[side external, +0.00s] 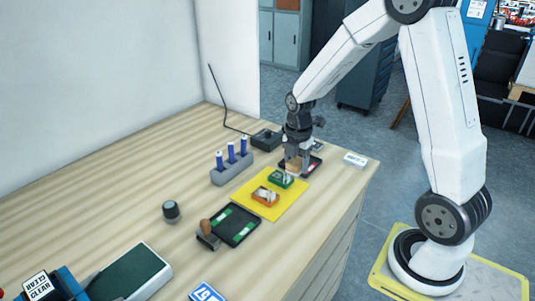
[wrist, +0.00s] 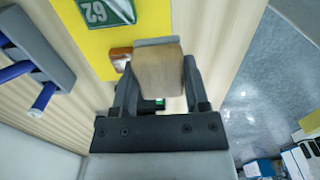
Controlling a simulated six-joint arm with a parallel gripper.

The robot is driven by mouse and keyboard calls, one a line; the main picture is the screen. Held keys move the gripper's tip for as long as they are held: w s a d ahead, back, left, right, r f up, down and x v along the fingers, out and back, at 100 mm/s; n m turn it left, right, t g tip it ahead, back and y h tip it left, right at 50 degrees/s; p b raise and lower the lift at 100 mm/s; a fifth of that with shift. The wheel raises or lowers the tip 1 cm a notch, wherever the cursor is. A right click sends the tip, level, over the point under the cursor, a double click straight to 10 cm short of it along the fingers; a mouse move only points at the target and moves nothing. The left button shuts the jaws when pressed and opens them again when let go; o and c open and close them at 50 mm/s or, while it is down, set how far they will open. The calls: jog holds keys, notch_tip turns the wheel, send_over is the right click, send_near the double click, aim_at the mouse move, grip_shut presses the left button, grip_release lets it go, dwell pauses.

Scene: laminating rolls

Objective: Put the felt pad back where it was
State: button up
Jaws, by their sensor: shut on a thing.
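My gripper (wrist: 158,85) is shut on a tan wooden block with a grey layer along one edge, which looks to be the felt pad (wrist: 157,72). In the side view my gripper (side external: 297,166) points down at the far end of the yellow mat (side external: 294,203). The felt pad (side external: 293,164) shows there as a small tan patch between the fingers, close above a green holder (side external: 281,179). I cannot tell whether it touches anything below.
A dark tray (side external: 317,165) lies behind my gripper, partly hidden. A grey rack with blue-handled tools (side external: 232,170) stands left of the mat. A black tray (side external: 235,226), a wooden-handled stamp (side external: 207,235) and a dark knob (side external: 171,211) are nearer.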

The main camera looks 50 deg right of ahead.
send_over(311, 207)
jog(key=f, duration=0.1)
jog(key=shift+w+f, duration=0.1)
jog(key=shift+f, duration=2.15)
jog(key=shift+f, duration=0.1)
jog(key=shift+f, duration=1.65)
jog(key=shift+f, duration=0.15)
jog(key=o, duration=1.1)
jog(key=shift+o, duration=0.2)
jog(key=shift+r, duration=0.2)
notch_tip(311, 207, up, 12)
